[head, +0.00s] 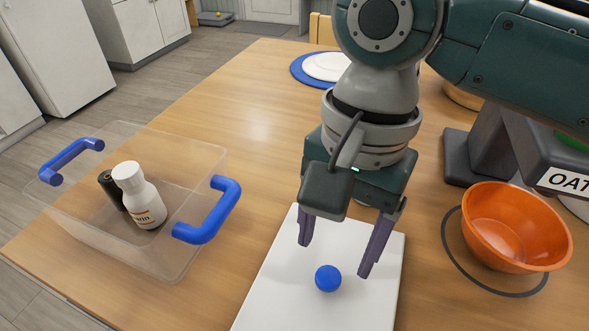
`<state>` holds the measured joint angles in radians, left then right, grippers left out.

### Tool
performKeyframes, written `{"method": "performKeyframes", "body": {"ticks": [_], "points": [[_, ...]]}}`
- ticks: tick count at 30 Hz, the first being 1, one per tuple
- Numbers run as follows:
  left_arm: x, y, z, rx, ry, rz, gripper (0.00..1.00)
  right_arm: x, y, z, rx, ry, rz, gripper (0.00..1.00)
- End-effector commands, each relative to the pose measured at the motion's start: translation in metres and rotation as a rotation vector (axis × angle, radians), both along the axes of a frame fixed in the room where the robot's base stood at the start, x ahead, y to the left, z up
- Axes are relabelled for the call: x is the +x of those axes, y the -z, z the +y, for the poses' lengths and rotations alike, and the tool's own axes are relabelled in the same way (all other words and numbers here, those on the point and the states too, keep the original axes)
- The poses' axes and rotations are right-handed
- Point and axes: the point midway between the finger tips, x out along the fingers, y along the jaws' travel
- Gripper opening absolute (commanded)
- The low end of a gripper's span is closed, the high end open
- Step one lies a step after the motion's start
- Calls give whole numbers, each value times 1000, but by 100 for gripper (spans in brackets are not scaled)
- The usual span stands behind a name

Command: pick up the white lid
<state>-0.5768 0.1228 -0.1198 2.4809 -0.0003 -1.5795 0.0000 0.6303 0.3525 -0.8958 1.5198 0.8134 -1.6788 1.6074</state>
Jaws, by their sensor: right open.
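The white lid (278,292) is a flat rectangular panel with a round blue knob (328,278) on top. It lies on the wooden table at the front middle, and its near end is cut off by the frame. My right gripper (334,259) is open and points down over the lid. Its two dark fingers are apart, one on each side of the space just behind or above the knob. I cannot tell how high the fingertips are above the lid. Nothing is between the fingers that I can see. My left gripper is not in view.
A clear bin (187,238) with blue handles stands at left, holding a white bottle (142,197) and a dark cylinder (108,187). An orange bowl (500,238) sits inside a dark ring at right, near a grey holder labelled "OAT" (566,182). A blue plate (300,70) lies behind.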

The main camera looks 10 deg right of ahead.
Motion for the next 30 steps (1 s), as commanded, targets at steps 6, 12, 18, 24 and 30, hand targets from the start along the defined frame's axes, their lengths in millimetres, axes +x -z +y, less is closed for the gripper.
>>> {"method": "performKeyframes", "body": {"ticks": [6,12,18,24,30], "points": [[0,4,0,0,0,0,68,-5,33,3,-3,-2,4,74],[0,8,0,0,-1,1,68,-6,51,5,-1,-2,1,74],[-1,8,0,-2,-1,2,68,-6,51,5,0,-3,0,74],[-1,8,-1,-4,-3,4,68,-6,51,5,-1,-2,1,51],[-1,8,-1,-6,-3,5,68,-6,50,5,-1,-2,1,29]]}}
